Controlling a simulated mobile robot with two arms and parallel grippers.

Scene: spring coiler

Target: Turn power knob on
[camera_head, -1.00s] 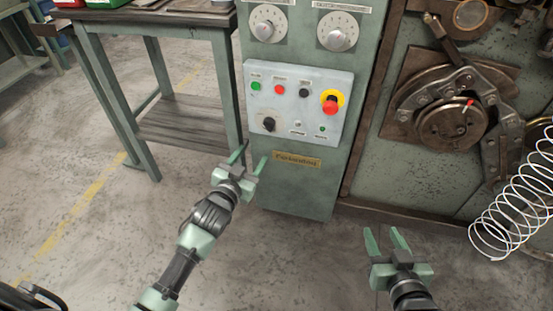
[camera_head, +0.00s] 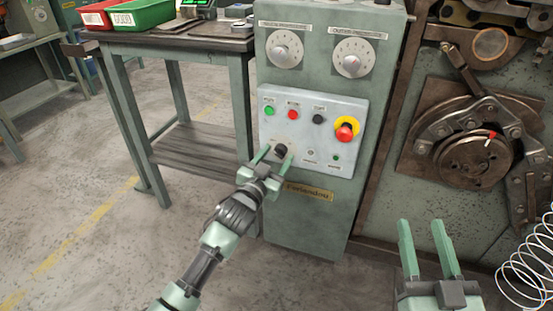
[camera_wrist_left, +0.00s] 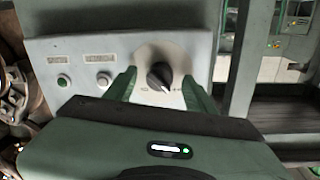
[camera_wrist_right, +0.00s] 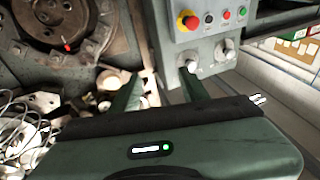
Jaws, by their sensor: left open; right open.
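The black power knob (camera_head: 281,149) sits at the lower left of the light grey control panel (camera_head: 350,103). In the left wrist view the knob (camera_wrist_left: 159,77) has a white mark on it and stands between the finger tips. My left gripper (camera_head: 274,157) is open at the knob, one finger on each side. I cannot tell whether either finger touches it. My right gripper (camera_head: 421,222) is open and empty, in front of the machine at the lower right.
A red emergency stop (camera_head: 345,130) and several buttons sit above the knob. Dials (camera_head: 284,48) are higher on the cabinet. A wooden-topped table (camera_head: 165,38) stands left. A wire coil (camera_head: 527,268) hangs at the far right. Floor is clear at lower left.

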